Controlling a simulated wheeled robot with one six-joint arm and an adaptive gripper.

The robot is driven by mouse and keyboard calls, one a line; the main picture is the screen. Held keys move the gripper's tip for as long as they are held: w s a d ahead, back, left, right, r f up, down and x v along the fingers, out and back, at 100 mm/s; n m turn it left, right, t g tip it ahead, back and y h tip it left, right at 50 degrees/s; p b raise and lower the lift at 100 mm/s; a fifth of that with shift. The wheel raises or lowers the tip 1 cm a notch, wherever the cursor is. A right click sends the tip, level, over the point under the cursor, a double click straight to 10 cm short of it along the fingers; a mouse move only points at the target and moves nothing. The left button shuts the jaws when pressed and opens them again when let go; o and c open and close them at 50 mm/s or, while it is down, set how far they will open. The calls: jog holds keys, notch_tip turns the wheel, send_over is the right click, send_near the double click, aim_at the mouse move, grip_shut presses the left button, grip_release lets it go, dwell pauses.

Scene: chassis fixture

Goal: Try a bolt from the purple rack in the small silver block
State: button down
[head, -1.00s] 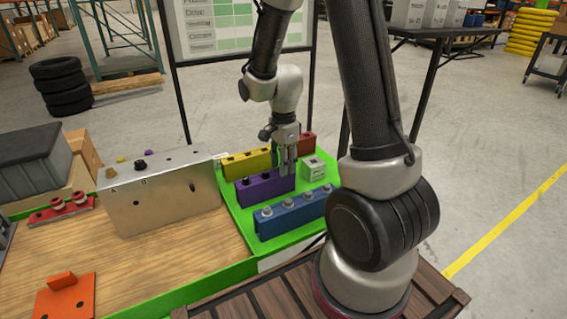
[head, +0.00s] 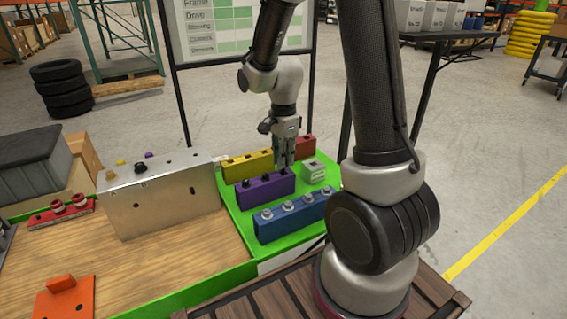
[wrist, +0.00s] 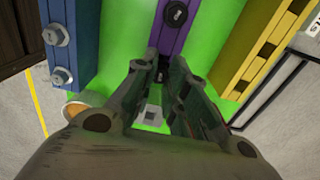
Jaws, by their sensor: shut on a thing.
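The purple rack (head: 265,190) stands on the green tray, with dark bolt heads along its top. My gripper (head: 284,165) is over the rack's right end, pointing down. In the wrist view, my gripper (wrist: 165,78) is shut on a dark bolt (wrist: 161,76) at the near end of the purple rack (wrist: 172,42). I cannot tell whether the bolt is clear of its hole. Another dark bolt (wrist: 175,14) sits farther along the rack.
A blue rack (head: 290,217) with silver bolts stands in front, a yellow rack (head: 247,163) and a red block (head: 305,147) behind. A large silver chassis box (head: 165,200) stands left. An orange bracket (head: 66,298) lies front left on the wooden board.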

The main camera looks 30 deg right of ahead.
jog(key=shift+r, duration=2.1)
